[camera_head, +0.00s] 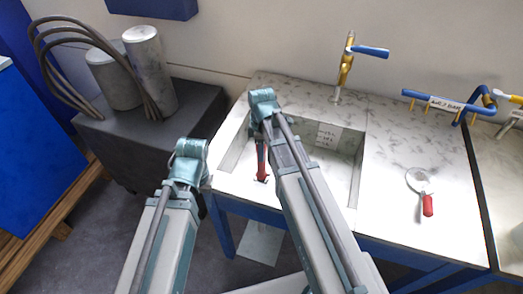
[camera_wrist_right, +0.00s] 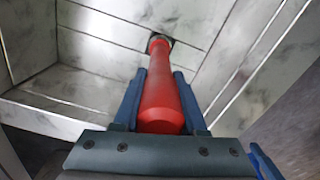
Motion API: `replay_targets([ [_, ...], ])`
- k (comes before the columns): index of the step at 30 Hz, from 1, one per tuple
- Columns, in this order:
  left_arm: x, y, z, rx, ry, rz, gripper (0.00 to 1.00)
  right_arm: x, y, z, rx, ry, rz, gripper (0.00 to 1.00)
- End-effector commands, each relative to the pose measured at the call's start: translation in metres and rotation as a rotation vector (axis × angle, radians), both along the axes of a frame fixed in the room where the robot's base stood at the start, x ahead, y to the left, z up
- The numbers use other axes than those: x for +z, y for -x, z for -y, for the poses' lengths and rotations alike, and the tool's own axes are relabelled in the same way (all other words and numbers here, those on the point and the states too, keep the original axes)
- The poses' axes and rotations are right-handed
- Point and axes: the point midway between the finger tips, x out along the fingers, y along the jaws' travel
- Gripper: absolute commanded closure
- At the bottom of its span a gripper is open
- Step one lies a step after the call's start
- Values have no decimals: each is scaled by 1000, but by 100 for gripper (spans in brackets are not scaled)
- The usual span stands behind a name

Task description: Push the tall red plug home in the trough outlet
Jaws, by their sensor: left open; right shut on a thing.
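The tall red plug (camera_wrist_right: 160,92) stands between the two blue fingers of my right gripper (camera_wrist_right: 158,80), which is shut on it. In the right wrist view its narrow far end meets the dark round outlet (camera_wrist_right: 161,39) in the trough floor; I cannot tell how deep it sits. In the head view the plug (camera_head: 262,160) shows below my right wrist, inside the marble trough (camera_head: 340,172). My right arm hides part of the trough. My left gripper (camera_head: 190,160) is open, outside the trough's left front corner; its fingertips are hardly visible.
A brass tap with a blue lever (camera_head: 346,68) stands behind the trough. A red-handled round tool (camera_head: 426,195) lies on the counter at right, near a blue rail (camera_head: 450,104). Grey cylinders (camera_head: 148,70) and hoses stand on a dark block at left.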

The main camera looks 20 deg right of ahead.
Motion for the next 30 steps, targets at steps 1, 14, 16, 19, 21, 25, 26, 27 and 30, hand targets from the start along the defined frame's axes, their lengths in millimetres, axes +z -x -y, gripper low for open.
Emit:
replay_targets([
  [1,-3,0,0,0,0,0,50,-3,0,0,0,0,0,100],
  [14,-15,0,0,0,0,0,50,-15,0,0,0,0,0,100],
  [16,-17,0,0,0,0,0,50,-17,0,0,0,0,0,100],
  [19,-16,0,0,0,0,0,50,-16,0,0,0,0,0,49],
  [21,-16,0,0,0,0,0,50,-16,0,0,0,0,0,36],
  [25,-16,0,0,0,0,0,50,-16,0,0,0,0,0,24],
  [26,-16,0,0,0,0,0,50,-16,0,0,0,0,0,24],
  [27,-16,0,0,0,0,0,50,-16,0,0,0,0,0,24],
  [30,-16,0,0,0,0,0,50,-16,0,0,0,0,0,24],
])
